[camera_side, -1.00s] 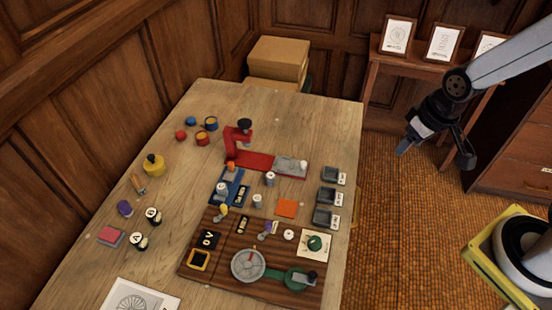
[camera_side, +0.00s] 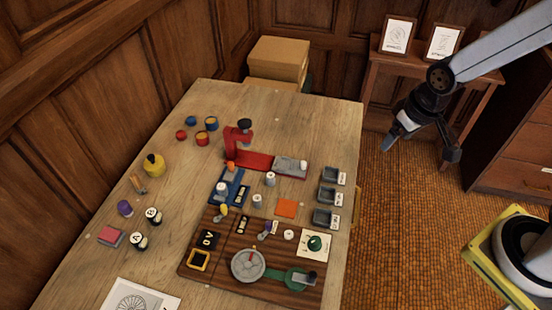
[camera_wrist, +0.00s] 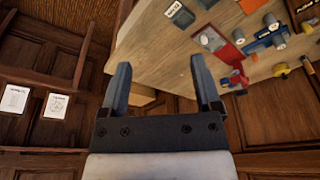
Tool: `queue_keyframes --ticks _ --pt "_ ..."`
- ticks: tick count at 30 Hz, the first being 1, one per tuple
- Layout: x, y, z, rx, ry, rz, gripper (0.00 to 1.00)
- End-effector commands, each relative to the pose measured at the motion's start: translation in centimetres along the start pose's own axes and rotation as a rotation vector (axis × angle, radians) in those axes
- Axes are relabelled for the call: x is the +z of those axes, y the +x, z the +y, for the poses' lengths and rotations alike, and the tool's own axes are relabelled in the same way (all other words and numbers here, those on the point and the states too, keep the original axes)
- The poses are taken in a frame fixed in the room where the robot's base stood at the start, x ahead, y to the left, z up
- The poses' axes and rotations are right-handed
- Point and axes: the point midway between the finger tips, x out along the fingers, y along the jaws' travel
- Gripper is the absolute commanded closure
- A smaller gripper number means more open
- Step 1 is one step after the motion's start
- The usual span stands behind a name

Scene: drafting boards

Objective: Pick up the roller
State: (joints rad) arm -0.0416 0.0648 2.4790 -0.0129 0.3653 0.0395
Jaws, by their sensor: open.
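My gripper (camera_side: 419,150) hangs in the air to the right of the table, over the orange floor. In the wrist view its two fingers (camera_wrist: 160,75) stand wide apart with nothing between them.
The wooden table (camera_side: 290,115) holds a red press (camera_side: 240,140), a blue device (camera_side: 228,188), a dark wooden board (camera_side: 225,290) with dials, and several grey trays (camera_side: 325,195). Pots and stamps stand at the left. A side table (camera_side: 400,62) with framed pictures is behind my arm.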

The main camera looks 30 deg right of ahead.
Motion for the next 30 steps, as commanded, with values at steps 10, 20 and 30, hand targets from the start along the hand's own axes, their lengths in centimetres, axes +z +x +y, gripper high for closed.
queue_keyframes --ticks 10,20,30 --pt "-8.0 2.9 -6.2 -0.015 -0.058 0.000 0.18" --pt "-13.8 7.0 -15.1 -0.027 -0.109 0.007 0.18" --pt "-16.1 12.0 -25.8 -0.036 -0.156 0.022 0.18"
